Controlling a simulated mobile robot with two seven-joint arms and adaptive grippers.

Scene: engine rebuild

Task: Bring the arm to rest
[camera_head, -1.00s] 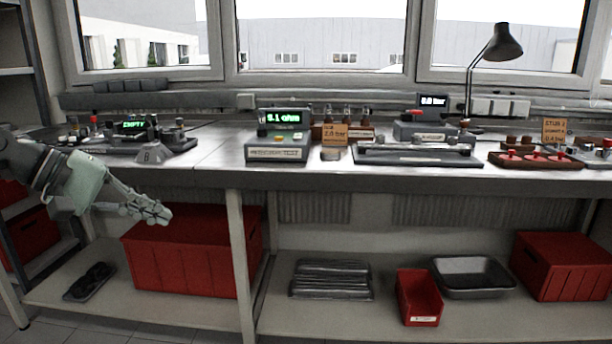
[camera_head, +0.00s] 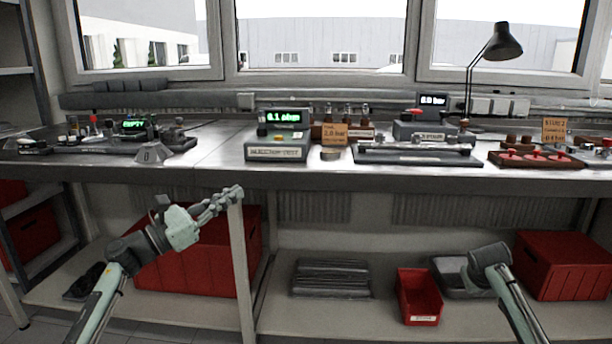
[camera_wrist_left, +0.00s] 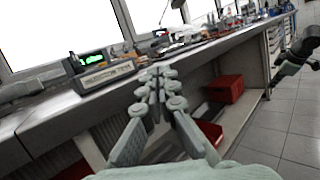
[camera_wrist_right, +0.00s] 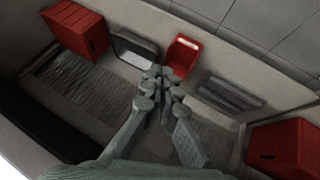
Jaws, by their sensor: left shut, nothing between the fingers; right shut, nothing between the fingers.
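My left gripper (camera_head: 226,199) is in front of the bench, just below its front edge and near the bench leg. It is shut with nothing between its fingers, and its closed fingertips also show in the left wrist view (camera_wrist_left: 158,78). My right arm (camera_head: 497,272) shows at the lower right in the head view, but its fingers are hidden there. In the right wrist view my right gripper (camera_wrist_right: 162,80) is shut and empty, above the lower shelf.
The bench top (camera_head: 222,150) carries a display unit (camera_head: 278,135), a lamp (camera_head: 502,45) and red-knobbed trays. On the lower shelf (camera_head: 330,318) are a red crate (camera_head: 200,262), a red bin (camera_head: 418,297), a dark tray and another red crate (camera_head: 565,264). Floor shows beyond the shelf.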

